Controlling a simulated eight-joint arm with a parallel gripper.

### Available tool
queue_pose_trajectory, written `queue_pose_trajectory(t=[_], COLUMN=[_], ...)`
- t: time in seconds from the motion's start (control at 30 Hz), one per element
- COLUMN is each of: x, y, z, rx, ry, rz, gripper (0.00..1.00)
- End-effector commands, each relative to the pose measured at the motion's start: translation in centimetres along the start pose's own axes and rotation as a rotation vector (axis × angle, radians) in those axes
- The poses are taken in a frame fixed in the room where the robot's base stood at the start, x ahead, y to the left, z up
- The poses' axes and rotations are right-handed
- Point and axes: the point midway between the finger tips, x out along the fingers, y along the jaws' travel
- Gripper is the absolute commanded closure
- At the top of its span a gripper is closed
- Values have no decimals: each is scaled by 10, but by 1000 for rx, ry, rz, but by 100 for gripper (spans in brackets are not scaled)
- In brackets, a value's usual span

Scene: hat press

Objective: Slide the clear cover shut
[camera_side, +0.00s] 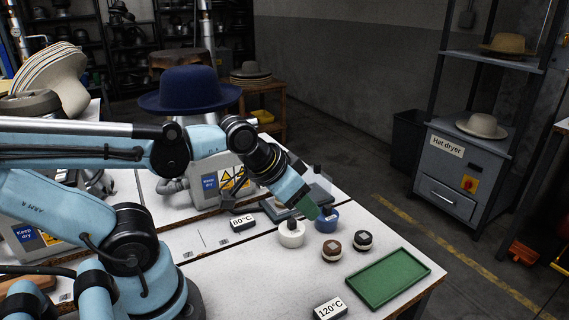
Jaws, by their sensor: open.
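The clear cover is hard to make out. A faint see-through shape (320,176) stands just behind my gripper, over a dark grey base (322,193), and may be the cover. I cannot tell how far open it is. My gripper (312,212) points down and to the right, with a green fingertip low over the table beside the white round pot and the blue round pot. It is open, and no object shows in it. My own wrist hides part of the dark base.
The white pot (291,236) and blue pot (327,224) stand close to my gripper. Two small knobbed pieces (332,250) (363,240), a green tray (388,278) and temperature signs (329,309) (243,222) lie nearby. A navy hat (190,90) sits on a machine behind.

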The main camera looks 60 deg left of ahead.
Motion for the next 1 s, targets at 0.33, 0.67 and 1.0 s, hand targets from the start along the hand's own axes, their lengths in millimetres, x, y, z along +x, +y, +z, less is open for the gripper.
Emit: queue_pose_trajectory(t=[0.33,0.67,1.0], x=[15,48,89], y=[-30,-66,-87], z=[-35,-81,-119], rx=[435,944,1355], ry=[-168,-456,-836], rz=[-179,-402,-605], gripper=[57,57,57])
